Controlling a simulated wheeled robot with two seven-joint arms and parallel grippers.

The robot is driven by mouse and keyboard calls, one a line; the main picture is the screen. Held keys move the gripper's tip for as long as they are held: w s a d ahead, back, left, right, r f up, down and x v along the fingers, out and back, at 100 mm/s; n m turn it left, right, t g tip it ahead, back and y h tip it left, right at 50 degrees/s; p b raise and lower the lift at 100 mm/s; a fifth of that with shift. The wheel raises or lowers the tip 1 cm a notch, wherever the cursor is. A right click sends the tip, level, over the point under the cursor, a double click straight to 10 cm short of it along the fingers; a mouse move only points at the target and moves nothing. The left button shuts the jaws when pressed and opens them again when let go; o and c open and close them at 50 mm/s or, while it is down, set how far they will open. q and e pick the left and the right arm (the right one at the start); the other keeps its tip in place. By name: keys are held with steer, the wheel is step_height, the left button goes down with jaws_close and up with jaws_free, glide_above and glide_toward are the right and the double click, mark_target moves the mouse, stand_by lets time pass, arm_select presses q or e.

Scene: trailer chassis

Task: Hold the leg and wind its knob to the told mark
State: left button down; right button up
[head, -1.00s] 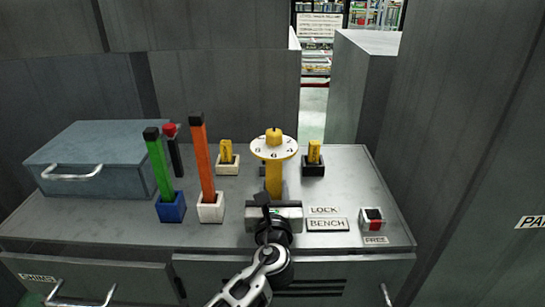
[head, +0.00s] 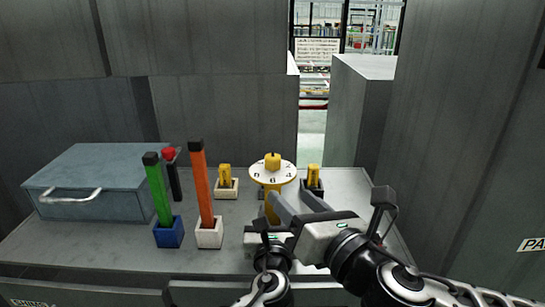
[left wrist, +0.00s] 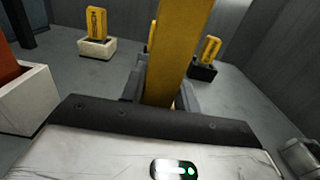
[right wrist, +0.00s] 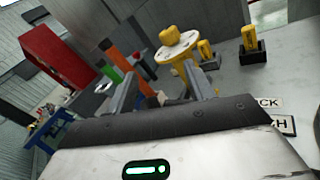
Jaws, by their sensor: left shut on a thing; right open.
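The leg (head: 268,208) is a yellow upright post with a white marked dial (head: 257,171) and a yellow knob (head: 272,161) on top. My left gripper (left wrist: 160,97) is shut on the leg low down, with the post between its fingers. My right gripper (head: 291,195) is open and empty, its fingers beside the leg, just below and in front of the dial. In the right wrist view the knob (right wrist: 180,37) and dial (right wrist: 178,53) lie beyond the open fingertips.
A green bar (head: 158,190) in a blue holder and an orange bar (head: 201,185) in a white holder stand left of the leg. Two short yellow pieces (head: 225,174) (head: 313,174) stand in holders behind. A blue-grey box (head: 95,180) sits far left.

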mark_target(277, 162)
steer(key=w+a+n, duration=0.1)
steer(key=w, duration=0.3)
steer(key=w+a+r+n, duration=0.1)
steer(key=w, duration=0.3)
steer(key=w+a+n, duration=0.1)
steer(key=w+a, duration=0.1)
steer(key=w, duration=0.2)
steer(key=shift+r+h, duration=0.3)
steer(key=shift+h, duration=0.1)
steer(key=c, duration=1)
